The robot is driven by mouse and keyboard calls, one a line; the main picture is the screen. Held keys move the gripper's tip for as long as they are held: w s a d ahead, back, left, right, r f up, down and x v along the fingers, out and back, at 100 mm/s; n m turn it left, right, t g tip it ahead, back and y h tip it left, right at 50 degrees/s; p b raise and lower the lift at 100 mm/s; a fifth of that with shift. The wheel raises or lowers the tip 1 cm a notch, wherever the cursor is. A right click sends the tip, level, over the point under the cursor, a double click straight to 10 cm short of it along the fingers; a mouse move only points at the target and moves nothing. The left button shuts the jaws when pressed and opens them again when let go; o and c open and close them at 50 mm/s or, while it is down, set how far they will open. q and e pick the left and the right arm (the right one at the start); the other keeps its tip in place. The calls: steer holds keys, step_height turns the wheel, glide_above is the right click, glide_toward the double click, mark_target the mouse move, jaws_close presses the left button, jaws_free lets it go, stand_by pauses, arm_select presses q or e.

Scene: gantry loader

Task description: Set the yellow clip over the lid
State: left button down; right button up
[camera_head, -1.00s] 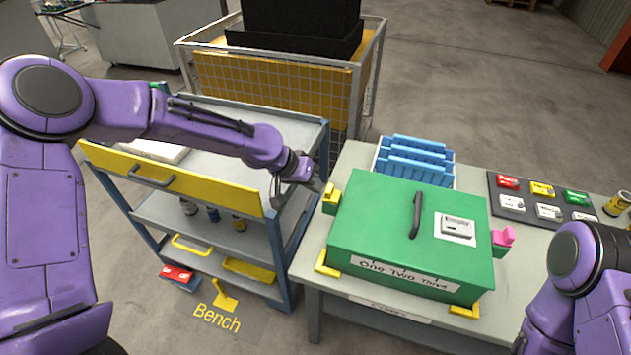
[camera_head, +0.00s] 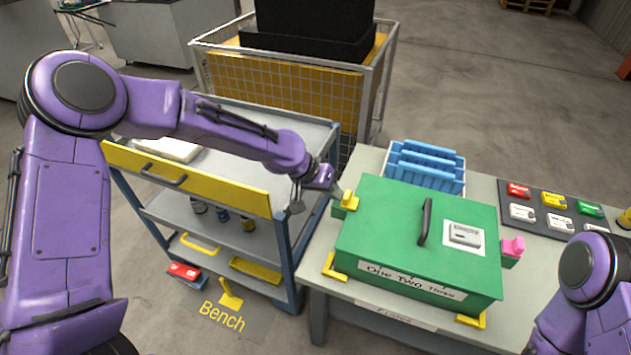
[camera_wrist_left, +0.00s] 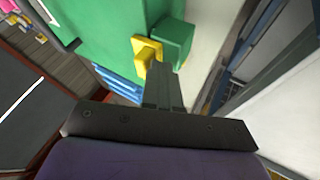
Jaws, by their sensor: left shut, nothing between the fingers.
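The green box (camera_head: 400,262) stands on the bench with its green lid (camera_head: 390,215) down; the lid has a dark handle (camera_head: 425,222). The yellow clip (camera_head: 350,200) is at the lid's left edge, above a small green block (camera_head: 339,212). It leans toward the lid; I cannot tell whether it touches it. My left gripper (camera_head: 335,190) is shut and empty, its tips at the clip's outer side. The left wrist view shows the clip (camera_wrist_left: 146,48) right by the closed fingertips (camera_wrist_left: 163,80). A pink clip (camera_head: 513,246) is at the box's right side. My right gripper is out of view.
A blue rack (camera_head: 427,165) stands behind the box. A dark board (camera_head: 540,222) with coloured labelled pieces lies at the right. Yellow corner brackets (camera_head: 333,268) sit at the box's base. A shelved cart (camera_head: 185,180) is under my left arm.

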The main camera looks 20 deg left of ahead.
arm_select(q)
steer(key=s+a+r, duration=0.3)
steer(key=a+r, duration=0.5)
steer(key=shift+s+a+b, duration=0.25)
steer(key=shift+a+b, duration=0.05)
steer(key=shift+b, duration=0.15)
steer(key=shift+d, duration=0.1)
